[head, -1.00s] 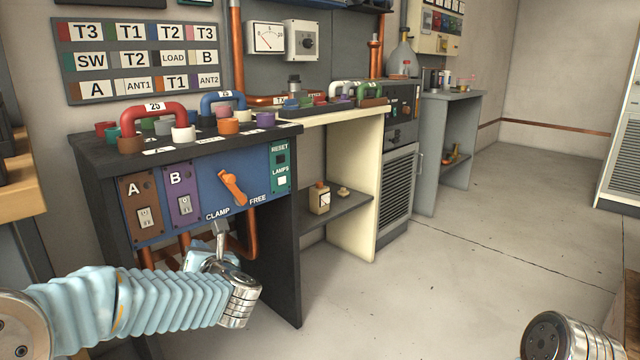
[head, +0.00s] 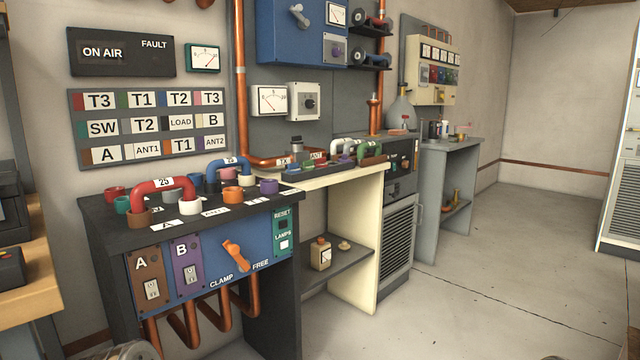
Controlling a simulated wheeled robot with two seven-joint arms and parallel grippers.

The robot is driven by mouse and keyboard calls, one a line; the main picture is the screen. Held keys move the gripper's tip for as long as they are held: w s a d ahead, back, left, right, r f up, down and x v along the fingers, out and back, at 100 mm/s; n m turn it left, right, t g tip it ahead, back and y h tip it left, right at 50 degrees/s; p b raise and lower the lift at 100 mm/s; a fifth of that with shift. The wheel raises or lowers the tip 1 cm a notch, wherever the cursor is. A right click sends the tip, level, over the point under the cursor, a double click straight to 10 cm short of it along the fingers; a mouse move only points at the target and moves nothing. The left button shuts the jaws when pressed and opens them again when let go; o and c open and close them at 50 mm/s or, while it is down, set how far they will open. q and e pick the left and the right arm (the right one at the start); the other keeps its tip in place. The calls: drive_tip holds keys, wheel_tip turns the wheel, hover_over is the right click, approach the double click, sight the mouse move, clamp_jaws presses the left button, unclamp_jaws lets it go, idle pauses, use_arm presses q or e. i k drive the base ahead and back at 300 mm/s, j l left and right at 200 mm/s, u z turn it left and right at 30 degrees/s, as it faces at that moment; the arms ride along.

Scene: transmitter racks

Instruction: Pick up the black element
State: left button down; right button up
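I cannot clearly pick out a black element. A small dark and metallic cylinder (head: 297,151) stands upright at the back of the cream table (head: 355,180), among small coloured parts; it is too small to tell what it is. A dark tray (head: 310,170) with small coloured pieces lies on that table. Neither gripper is in view. Only small bits of my arms show at the bottom edge.
The black-topped bench (head: 255,213) carries coloured sockets, a red handle (head: 163,188) and a blue handle (head: 228,166). Its front has an orange lever (head: 236,254) at CLAMP/FREE. A bottle (head: 321,253) stands on the lower shelf. Floor (head: 480,270) at right is clear.

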sight(295, 140)
drive_tip(key=i+l, duration=0.85)
drive_tip(key=l, duration=0.25)
